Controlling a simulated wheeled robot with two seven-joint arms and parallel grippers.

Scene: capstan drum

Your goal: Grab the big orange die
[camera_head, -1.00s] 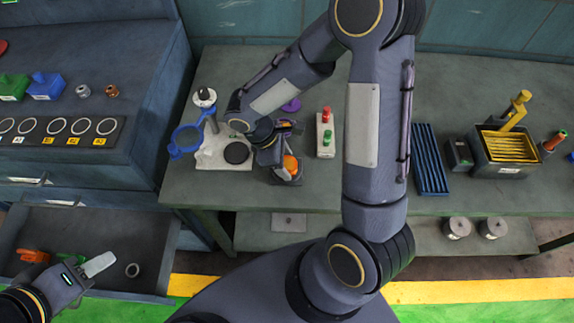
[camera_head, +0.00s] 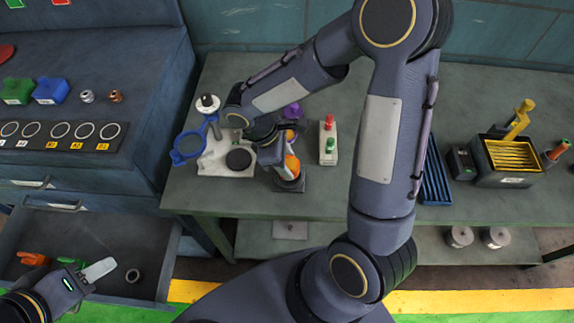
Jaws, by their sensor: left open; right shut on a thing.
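The orange die (camera_head: 292,166) shows only in part at my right gripper (camera_head: 287,170), over a dark square block on the bench. My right gripper is shut on it. The gripper and arm hide much of the die, so I cannot tell whether it touches the block. My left gripper (camera_head: 100,277) is open and empty at the lower left, over the open drawer (camera_head: 110,235).
A blue-ringed magnifier (camera_head: 188,147) stands left of the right gripper. A box with red and green buttons (camera_head: 328,142) stands to its right. A blue ribbed tray (camera_head: 434,180) and a yellow-slatted bin (camera_head: 512,160) are further right. Orange and green pieces lie in the drawer.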

